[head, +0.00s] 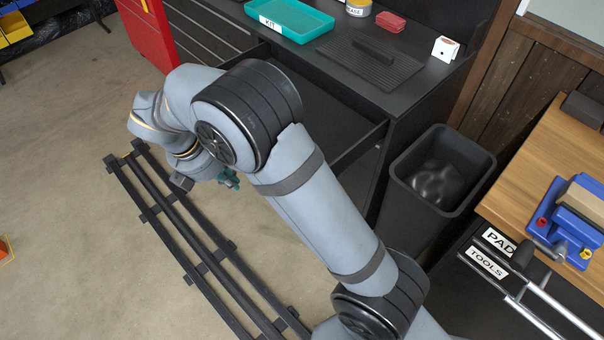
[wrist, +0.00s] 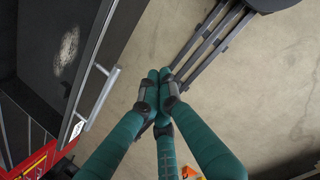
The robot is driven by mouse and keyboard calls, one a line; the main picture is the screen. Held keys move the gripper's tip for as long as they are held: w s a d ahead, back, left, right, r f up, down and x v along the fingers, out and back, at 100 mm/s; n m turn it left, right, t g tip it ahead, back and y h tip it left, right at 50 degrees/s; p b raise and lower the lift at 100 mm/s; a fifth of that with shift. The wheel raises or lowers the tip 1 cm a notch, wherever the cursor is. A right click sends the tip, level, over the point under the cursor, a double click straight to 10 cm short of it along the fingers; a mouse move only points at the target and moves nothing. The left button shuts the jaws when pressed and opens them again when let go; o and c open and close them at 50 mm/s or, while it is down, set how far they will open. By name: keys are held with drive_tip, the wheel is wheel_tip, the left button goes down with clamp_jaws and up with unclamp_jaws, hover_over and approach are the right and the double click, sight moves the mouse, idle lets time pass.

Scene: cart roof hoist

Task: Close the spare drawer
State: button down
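A wide dark drawer (head: 325,108) stands pulled out of the black cabinet in the head view. My arm crosses in front of it and hides most of its front. In the wrist view the open drawer (wrist: 62,50) lies at the left, with a silver bar handle (wrist: 96,100) on its front. A white label (wrist: 76,131) shows there, too small to read. My gripper (wrist: 160,76) has its teal fingers drawn together at the tips, with nothing seen between them. It is right of the handle and appears apart from it. In the head view my gripper (head: 229,180) is partly hidden.
A teal KIT tray (head: 290,18) and a ribbed dark mat (head: 370,62) lie on the cabinet top. A black bin (head: 440,180) stands right of the drawer, near a wooden bench (head: 520,175). A dark floor rail (head: 205,255) runs below my arm. Open floor lies left.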

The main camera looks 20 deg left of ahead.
drive_tip(key=w+d+f+n+p, duration=0.1)
drive_tip(key=w+d+f+n, duration=0.1)
drive_tip(key=w+d+f, duration=0.3)
drive_tip(key=shift+w+d+f+n+p, duration=0.3)
drive_tip(key=shift+w+f+p, duration=0.05)
drive_tip(key=shift+w+f, duration=1.3)
drive_tip(key=shift+w+r, duration=0.1)
drive_tip(key=shift+r, duration=0.05)
